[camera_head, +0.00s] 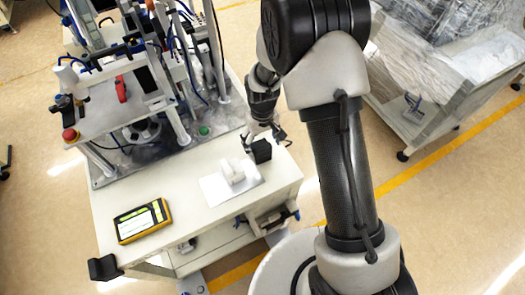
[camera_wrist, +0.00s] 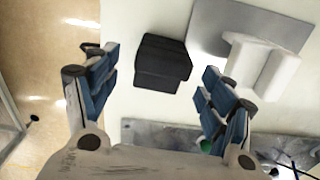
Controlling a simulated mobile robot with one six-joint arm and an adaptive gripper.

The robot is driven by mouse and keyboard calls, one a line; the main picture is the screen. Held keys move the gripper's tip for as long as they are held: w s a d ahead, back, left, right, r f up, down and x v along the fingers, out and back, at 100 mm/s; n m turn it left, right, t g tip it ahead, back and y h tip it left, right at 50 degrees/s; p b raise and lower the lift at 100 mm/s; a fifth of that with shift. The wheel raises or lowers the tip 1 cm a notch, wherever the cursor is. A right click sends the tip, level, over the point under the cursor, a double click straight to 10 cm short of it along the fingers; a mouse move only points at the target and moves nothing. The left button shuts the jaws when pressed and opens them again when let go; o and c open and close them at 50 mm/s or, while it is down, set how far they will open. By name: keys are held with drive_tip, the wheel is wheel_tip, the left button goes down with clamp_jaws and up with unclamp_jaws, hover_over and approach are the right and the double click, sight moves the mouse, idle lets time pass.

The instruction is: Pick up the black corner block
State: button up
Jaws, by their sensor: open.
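The black corner block (camera_head: 261,151) sits on the white table top (camera_head: 142,183) near its right edge in the head view. In the wrist view the black block (camera_wrist: 163,63) lies ahead of and between the two blue-padded fingers. My gripper (camera_head: 264,136) is just behind the block in the head view. It also shows in the wrist view (camera_wrist: 158,80), open, with nothing between its pads. I cannot tell its exact height above the table.
A white block (camera_head: 233,172) stands on a grey plate (camera_head: 214,190) close beside the black block; in the wrist view the white block (camera_wrist: 262,66) is near the right finger. A yellow device (camera_head: 142,221) lies front left. A machine frame (camera_head: 135,95) stands behind.

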sight(262, 147)
wheel_tip(262, 147, down, 3)
drive_tip(key=shift+w+a+f+b, duration=0.1)
drive_tip(key=shift+f+b, duration=0.1)
drive_tip(key=shift+b, duration=0.2)
drive_tip(key=shift+r, duration=0.1)
drive_tip(key=c, duration=1)
